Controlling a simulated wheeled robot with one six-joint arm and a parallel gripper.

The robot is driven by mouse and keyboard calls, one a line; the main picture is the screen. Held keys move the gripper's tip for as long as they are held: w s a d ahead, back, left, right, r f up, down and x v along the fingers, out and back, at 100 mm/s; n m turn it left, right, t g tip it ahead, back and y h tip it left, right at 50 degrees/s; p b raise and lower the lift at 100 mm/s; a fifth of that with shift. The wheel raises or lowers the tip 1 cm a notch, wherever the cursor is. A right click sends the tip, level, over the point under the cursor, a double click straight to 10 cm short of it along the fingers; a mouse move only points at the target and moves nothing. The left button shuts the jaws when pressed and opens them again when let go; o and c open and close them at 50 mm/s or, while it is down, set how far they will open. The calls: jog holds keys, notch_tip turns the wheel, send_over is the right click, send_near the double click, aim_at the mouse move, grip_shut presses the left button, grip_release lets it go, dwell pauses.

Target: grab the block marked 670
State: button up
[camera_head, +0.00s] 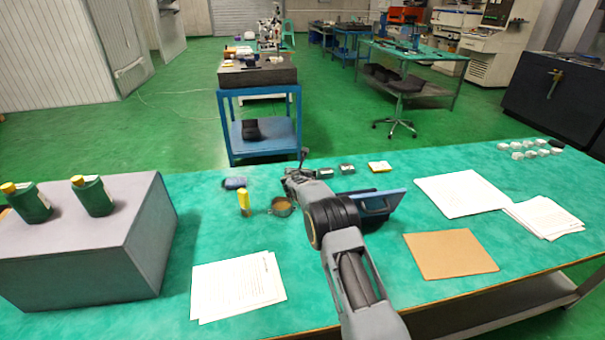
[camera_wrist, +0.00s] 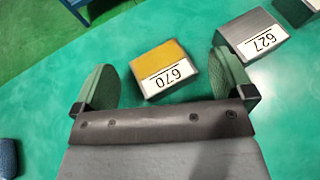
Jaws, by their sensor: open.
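The block marked 670 (camera_wrist: 166,53) has a yellow top and a white number label. In the wrist view it lies on the green table, between the fingertips of my gripper (camera_wrist: 163,68) and slightly beyond them. My gripper is open, one green-padded finger on each side, with gaps between the pads and the block. The right finger is close to the grey block marked 627 (camera_wrist: 256,35). In the head view my gripper (camera_head: 298,173) is at the far edge of the table, and I cannot make out the 670 block, which seems hidden behind it.
A blue object (camera_head: 234,183) lies left. A yellow bottle (camera_head: 244,203) and a round tin (camera_head: 281,207) stand nearer, with a blue-handled item (camera_head: 378,202) by my arm.

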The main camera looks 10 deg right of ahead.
jog(key=shift+w+d+f, duration=0.15)
jog(key=shift+w, duration=0.2)
jog(key=c, duration=1.2)
jog(key=shift+c, duration=0.5)
